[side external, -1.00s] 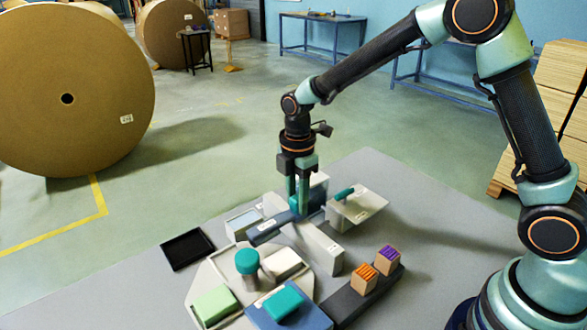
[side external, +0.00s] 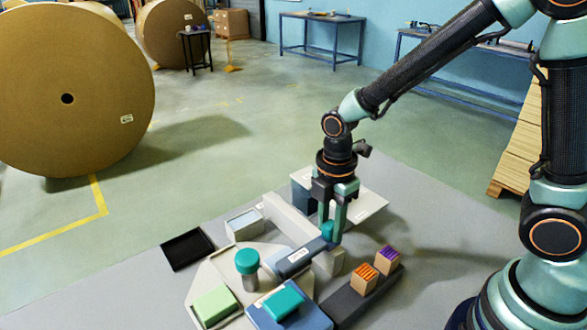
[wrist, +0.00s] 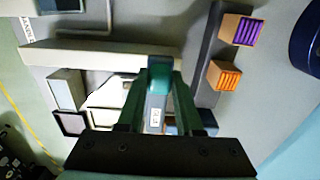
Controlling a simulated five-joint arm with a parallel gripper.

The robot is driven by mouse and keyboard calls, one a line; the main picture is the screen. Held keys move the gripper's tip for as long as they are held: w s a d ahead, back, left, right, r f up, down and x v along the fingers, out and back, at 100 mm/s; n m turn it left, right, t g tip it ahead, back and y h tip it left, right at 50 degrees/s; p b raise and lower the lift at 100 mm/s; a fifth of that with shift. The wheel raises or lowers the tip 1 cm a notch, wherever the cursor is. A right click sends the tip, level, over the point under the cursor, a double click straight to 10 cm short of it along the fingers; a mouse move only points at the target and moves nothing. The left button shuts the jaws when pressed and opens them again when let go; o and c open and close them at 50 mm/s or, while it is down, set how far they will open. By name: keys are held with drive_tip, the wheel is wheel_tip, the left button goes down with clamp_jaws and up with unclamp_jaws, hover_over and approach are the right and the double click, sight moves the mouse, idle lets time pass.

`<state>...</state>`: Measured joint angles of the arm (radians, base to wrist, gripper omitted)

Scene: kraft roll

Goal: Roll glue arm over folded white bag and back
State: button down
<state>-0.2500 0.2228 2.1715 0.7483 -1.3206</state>
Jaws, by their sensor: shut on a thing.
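My gripper (side external: 331,230) is shut on the teal handle (wrist: 158,80) of the glue arm. The glue arm (side external: 303,258) is a dark blue-grey bar with a white label; it points left and slightly toward the front in the side view. Its left end reaches over or beside the folded white bag (side external: 272,256), which is mostly hidden there; I cannot tell whether they touch. The bag also shows as a white shape in the wrist view (wrist: 108,94), beside my fingers. The handle stands between my two fingers.
A teal-capped jar (side external: 247,268), a green block (side external: 214,304) and a teal block on a blue pad (side external: 284,301) stand at the front. Orange and purple-topped blocks (side external: 363,278) sit on a dark rail at right. A black tray (side external: 187,248) lies left. A long white rail (side external: 290,217) stands behind.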

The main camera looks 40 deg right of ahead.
drive_tip(key=shift+w+r, duration=0.1)
drive_tip(key=shift+w, duration=0.05)
drive_tip(key=c, duration=0.6)
unclamp_jaws()
drive_tip(key=shift+o, duration=0.2)
drive_tip(key=shift+r, duration=0.1)
wheel_tip(320, 180, up, 12)
